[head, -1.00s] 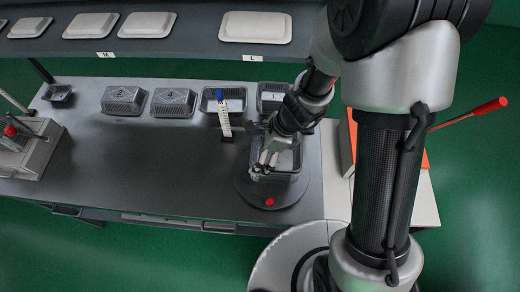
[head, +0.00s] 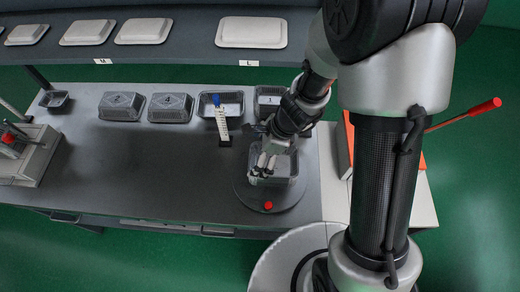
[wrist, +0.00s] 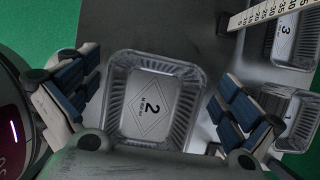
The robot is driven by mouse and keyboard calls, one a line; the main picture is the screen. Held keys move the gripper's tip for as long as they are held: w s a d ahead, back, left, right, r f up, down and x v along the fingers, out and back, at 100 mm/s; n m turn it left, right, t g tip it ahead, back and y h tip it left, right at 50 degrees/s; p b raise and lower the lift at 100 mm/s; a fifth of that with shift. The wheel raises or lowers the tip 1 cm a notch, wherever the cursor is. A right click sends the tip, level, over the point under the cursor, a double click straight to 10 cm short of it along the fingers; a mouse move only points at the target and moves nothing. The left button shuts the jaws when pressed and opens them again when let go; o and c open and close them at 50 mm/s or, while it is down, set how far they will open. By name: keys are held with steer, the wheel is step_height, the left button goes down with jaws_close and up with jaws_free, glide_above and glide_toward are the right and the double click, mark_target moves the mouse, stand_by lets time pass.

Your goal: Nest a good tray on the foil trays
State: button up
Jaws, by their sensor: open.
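A foil tray marked 2 (wrist: 150,105) lies open side up between my fingers in the wrist view. In the head view a foil tray (head: 289,168) stands on the round plate (head: 244,193), partly hidden by my gripper (head: 263,167). My gripper (wrist: 150,100) is open, with one finger on either side of tray 2; I cannot tell whether they touch it. Tray 1 (head: 268,99) and tray 3 (head: 233,107) stand open side up behind; they also show at the right of the wrist view as tray 1 (wrist: 291,118) and tray 3 (wrist: 295,40).
Tray 4 (head: 170,108) and another tray (head: 121,106) lie upside down at the back. A white ruler (head: 222,124) stands by tray 3. A small tray (head: 55,101) is far left. White lids (head: 251,32) line the shelf. The bench's left middle is clear.

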steer(key=v, duration=1.2)
stand_by(0.3)
steer(key=s+d+r+n+t+h+b, duration=0.4)
steer(key=s+d+r+n, duration=0.7)
steer(key=n, duration=0.7)
steer(key=s, duration=0.2)
steer(key=shift+s+r, duration=0.3)
stand_by(0.4)
